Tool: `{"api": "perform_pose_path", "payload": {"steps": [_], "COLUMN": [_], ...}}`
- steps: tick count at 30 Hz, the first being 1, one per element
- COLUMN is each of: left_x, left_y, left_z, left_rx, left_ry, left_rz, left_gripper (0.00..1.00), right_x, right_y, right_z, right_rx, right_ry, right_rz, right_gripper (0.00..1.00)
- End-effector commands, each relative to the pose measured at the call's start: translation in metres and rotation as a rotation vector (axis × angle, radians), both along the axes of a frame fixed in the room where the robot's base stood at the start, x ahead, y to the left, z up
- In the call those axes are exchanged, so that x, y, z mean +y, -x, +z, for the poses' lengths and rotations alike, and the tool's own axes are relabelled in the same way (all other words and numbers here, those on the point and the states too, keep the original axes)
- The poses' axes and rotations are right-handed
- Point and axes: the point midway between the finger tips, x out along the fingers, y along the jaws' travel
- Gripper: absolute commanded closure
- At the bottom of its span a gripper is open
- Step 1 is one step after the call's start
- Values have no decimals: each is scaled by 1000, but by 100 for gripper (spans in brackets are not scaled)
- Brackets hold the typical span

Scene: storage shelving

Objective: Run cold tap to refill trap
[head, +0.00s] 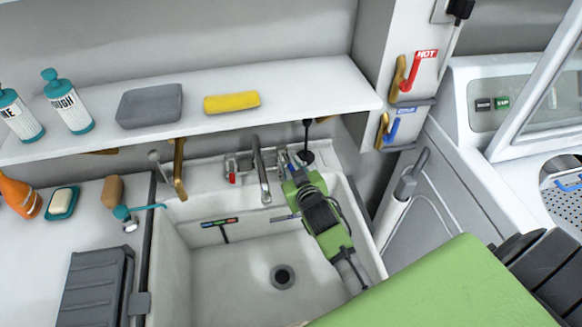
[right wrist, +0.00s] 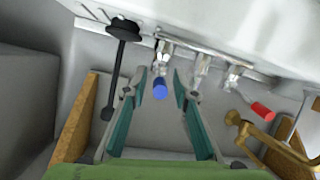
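The cold tap's blue handle (right wrist: 160,88) shows in the right wrist view, at the end of a chrome valve. It lies between the parted fingertips of my right gripper (right wrist: 159,80), which is open. I cannot tell whether a finger touches it. In the head view my right gripper (head: 289,166) reaches over the sink's right side to the cold tap. The hot tap's red handle (head: 232,178) is on the other side of the chrome spout (head: 262,182). I see no water flowing into the white sink (head: 225,270) or its dark drain (head: 282,276). My left gripper is out of view.
A shelf (head: 290,88) with bottles, a grey block and a yellow sponge (head: 231,102) overhangs the taps. A black plunger (head: 306,150) stands close beside my right gripper. On the wall are a red HOT lever (head: 410,74) and a blue COLD lever (head: 393,130).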

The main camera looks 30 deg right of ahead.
Motion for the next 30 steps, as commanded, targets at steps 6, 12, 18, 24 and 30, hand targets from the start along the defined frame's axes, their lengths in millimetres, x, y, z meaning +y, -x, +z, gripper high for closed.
{"api": "perform_pose_path", "payload": {"steps": [6,12,18,24,30], "left_x": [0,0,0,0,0], "left_y": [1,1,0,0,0], "left_z": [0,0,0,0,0], "left_rx": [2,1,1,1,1], "left_ry": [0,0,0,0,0], "left_rz": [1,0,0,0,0], "left_gripper": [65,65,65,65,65], "right_x": [3,10,18,21,22], "right_y": [16,53,89,107,109], "right_z": [5,20,35,43,45], "right_rx": [1,2,2,1,-1], "right_ry": [-1,-2,-2,0,0], "right_rz": [0,0,0,0,0], "right_gripper": [74,74,74,74,74]}}
